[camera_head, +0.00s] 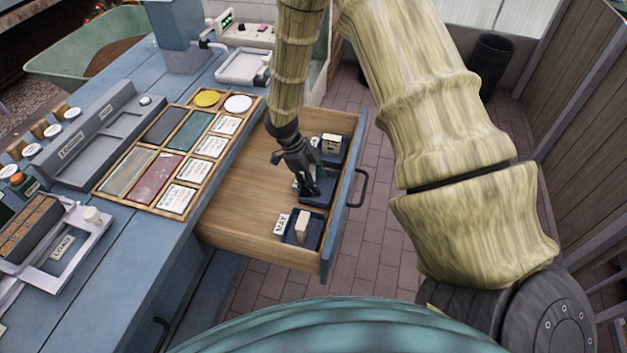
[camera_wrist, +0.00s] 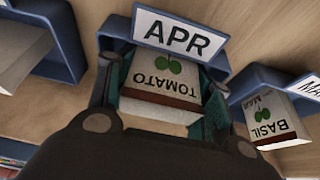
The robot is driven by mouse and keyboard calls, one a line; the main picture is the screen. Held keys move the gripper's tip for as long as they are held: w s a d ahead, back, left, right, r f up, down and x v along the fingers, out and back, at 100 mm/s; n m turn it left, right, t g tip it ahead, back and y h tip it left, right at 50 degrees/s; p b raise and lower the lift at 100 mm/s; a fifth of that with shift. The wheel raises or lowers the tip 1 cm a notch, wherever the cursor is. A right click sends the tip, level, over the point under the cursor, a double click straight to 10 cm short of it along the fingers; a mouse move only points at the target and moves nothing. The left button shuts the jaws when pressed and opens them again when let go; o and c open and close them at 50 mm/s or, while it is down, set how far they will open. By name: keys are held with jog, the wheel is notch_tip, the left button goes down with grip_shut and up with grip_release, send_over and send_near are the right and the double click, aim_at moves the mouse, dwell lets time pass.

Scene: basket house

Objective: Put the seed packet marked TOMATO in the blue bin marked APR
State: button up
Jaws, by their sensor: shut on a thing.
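The TOMATO packet (camera_wrist: 163,80) is a cream block with a green print and a brown band. It sits between the fingers of my gripper (camera_head: 311,188), which is shut on it. In the wrist view, the blue bin marked APR (camera_wrist: 224,62) surrounds the packet on its far side and flanks, with the APR label just beyond it. The packet appears within the bin's walls; whether it touches the bin floor is hidden. In the head view, my gripper points down over the middle bin (camera_head: 322,193) in the open drawer and mostly covers the packet.
The wooden drawer (camera_head: 245,190) stands open. Another bin with a packet (camera_head: 331,143) stands at the far end. The drawer's left part is bare.

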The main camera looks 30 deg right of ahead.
jog(key=o, duration=0.8)
jog(key=shift+f, duration=0.1)
jog(key=shift+o, duration=0.2)
jog(key=v, duration=1.2)
jog(key=shift+b, duration=0.3)
